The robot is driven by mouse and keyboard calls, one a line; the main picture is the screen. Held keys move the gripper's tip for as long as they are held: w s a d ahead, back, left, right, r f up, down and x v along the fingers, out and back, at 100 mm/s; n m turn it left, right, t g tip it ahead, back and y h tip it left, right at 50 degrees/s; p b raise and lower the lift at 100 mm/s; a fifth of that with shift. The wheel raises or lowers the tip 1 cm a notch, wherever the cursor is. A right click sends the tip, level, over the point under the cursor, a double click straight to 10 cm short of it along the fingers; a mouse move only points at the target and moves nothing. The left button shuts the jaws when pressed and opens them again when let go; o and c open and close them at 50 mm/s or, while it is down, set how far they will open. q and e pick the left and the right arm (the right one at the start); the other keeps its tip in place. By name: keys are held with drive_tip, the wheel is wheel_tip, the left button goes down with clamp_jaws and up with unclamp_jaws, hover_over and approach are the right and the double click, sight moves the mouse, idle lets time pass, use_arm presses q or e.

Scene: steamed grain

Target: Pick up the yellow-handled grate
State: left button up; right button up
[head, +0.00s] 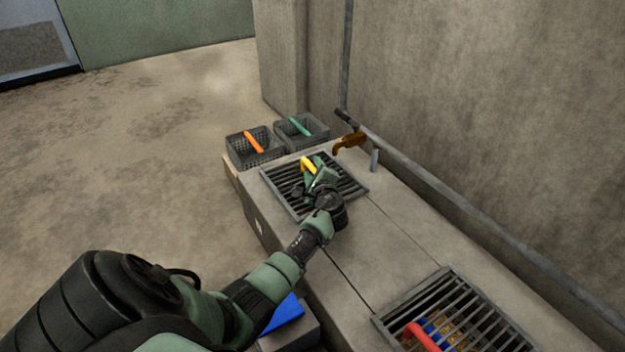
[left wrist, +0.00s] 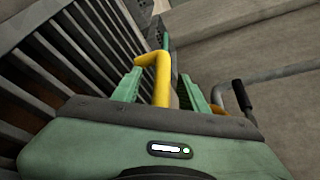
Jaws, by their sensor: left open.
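The yellow-handled grate (head: 350,188) lies flat on the concrete bench, and its dark bars fill the left of the left wrist view (left wrist: 40,50). Its yellow handle (head: 307,163) stands up from the bars. My left gripper (head: 320,177) is over the grate at the handle. In the left wrist view the yellow handle (left wrist: 161,75) rises between the two green fingers of the open left gripper (left wrist: 163,80). Whether either finger touches the handle cannot be told. My right gripper is out of view.
A second grate (head: 455,300) with a red handle (head: 422,337) is at the bench's near right. Two baskets, one with an orange handle (head: 254,142) and one with a green handle (head: 299,125), stand beyond. A brass tap (head: 350,142) and wall pipe (head: 450,205) border the back.

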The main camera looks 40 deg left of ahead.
use_arm(q)
clamp_jaws()
drive_tip(key=shift+d, duration=0.1)
idle(1.2)
drive_tip(key=shift+r, duration=0.15)
